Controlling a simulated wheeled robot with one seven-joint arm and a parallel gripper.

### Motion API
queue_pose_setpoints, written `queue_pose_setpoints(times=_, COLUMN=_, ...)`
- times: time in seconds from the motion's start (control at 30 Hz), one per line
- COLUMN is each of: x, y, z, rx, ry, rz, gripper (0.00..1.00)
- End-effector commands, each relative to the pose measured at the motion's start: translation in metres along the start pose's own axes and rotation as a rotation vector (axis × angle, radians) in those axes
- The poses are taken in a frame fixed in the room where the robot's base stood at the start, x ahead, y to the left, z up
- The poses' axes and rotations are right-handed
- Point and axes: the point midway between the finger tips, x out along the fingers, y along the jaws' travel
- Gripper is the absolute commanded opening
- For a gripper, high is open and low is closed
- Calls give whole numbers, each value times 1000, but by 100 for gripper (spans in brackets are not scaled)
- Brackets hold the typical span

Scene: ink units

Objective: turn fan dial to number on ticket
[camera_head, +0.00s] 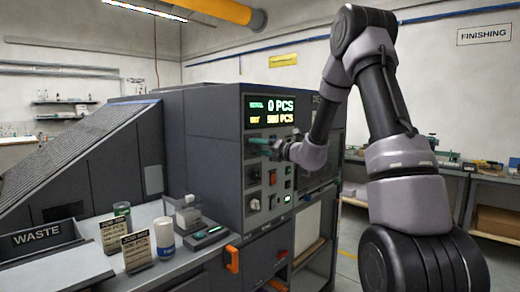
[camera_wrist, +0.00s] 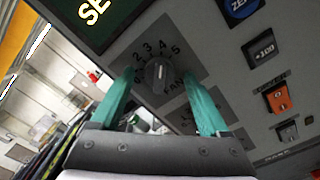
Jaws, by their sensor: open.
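The dial (camera_wrist: 158,73) is a dark round knob with a pale mark, on a grey plate with numbers around it; 2, 3, 4 and 5 are legible. The mark seems to point upward, but the exact number is unclear. My gripper (camera_wrist: 159,82) is open, its teal fingers on either side of the knob; contact cannot be told. In the head view my gripper (camera_head: 262,142) is at the panel's upper part, hiding this dial. Two tickets, a front one (camera_head: 138,252) and a rear one (camera_head: 113,233), stand on the counter; their print is too small to read surely.
A display (camera_head: 270,111) above the dial shows 0 PCS over a yellow line. A second knob (camera_head: 253,204) and several buttons are lower on the panel, including an orange switch (camera_wrist: 277,99). A waste bin (camera_head: 40,236), a white jar (camera_head: 165,237) and a small scale-like device (camera_head: 207,236) are on the counter.

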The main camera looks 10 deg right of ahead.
Motion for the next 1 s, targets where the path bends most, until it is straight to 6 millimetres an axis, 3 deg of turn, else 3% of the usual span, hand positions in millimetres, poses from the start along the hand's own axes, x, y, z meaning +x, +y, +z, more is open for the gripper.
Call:
queue_pose_setpoints(times=0.17, x=-16, y=0, z=0, rx=0, ry=-1, rz=-1, gripper=79)
queue_pose_setpoints(times=0.6, x=-97, y=-1, z=1, rx=-1, ry=-1, rz=-2, gripper=79)
queue_pose_setpoints(times=1.0, x=-108, y=-1, z=0, rx=0, ry=0, rz=-1, gripper=79)
